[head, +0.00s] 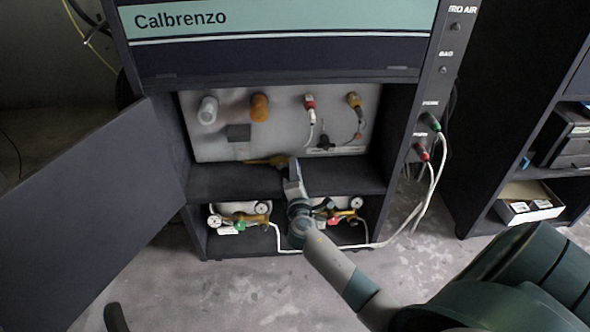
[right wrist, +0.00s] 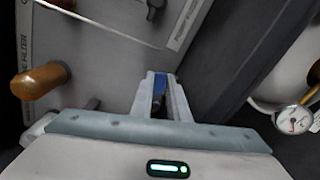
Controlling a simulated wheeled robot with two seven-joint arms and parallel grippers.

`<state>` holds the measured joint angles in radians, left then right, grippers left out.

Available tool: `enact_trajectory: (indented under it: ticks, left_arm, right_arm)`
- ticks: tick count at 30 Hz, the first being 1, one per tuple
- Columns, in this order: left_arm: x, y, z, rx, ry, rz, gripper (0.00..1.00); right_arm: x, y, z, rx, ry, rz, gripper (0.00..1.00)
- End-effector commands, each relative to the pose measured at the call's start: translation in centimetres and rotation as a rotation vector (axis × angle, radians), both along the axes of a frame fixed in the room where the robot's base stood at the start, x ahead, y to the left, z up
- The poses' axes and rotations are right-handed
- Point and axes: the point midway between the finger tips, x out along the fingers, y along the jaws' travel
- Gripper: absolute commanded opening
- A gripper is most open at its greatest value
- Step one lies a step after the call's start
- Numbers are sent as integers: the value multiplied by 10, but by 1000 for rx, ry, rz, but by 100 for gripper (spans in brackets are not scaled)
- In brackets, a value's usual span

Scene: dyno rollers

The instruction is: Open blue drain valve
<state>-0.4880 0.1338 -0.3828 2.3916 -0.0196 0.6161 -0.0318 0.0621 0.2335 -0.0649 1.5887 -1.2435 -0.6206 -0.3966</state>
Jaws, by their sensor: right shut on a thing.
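My right gripper (head: 292,168) reaches into the open cabinet, at the lower edge of the grey back panel, above the inner shelf. In the right wrist view its two fingers (right wrist: 160,92) are closed around a narrow blue piece (right wrist: 160,82), which looks like the blue drain valve's handle. Only a bit of the blue shows between the fingers. The rest of the valve is hidden, and I cannot tell how far the handle is turned. In the head view the gripper and wrist cover it. My left gripper is not in view.
The grey panel (head: 230,146) carries an orange knob (head: 259,106), a white knob (head: 208,110) and cabled connectors. A yellow part (head: 262,161) lies just left of the gripper. Gauges with regulators (head: 243,219) stand below the shelf (head: 225,182). The open door (head: 85,210) fills the left.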

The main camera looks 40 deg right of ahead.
Motion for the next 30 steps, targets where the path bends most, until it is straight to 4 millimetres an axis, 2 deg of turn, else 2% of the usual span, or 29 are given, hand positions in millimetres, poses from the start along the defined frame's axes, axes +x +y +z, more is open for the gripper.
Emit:
enact_trajectory:
  ticks: [4, 5, 6, 7, 22, 30]
  left_arm:
    - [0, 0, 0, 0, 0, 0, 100]
    - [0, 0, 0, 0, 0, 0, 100]
    - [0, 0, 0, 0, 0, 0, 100]
    - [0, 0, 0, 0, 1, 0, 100]
    - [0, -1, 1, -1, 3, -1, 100]
    - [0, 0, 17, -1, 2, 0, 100]
  right_arm:
    - [-1, 1, -2, 0, 3, 1, 0]
    - [-1, 1, -2, 0, 3, 1, 22]
    - [-1, 1, -2, 0, 3, 1, 31]
    - [-1, 1, -2, 0, 3, 1, 34]
    - [-1, 0, -2, -7, 10, 0, 34]
    - [0, 0, 5, -82, 56, -1, 34]
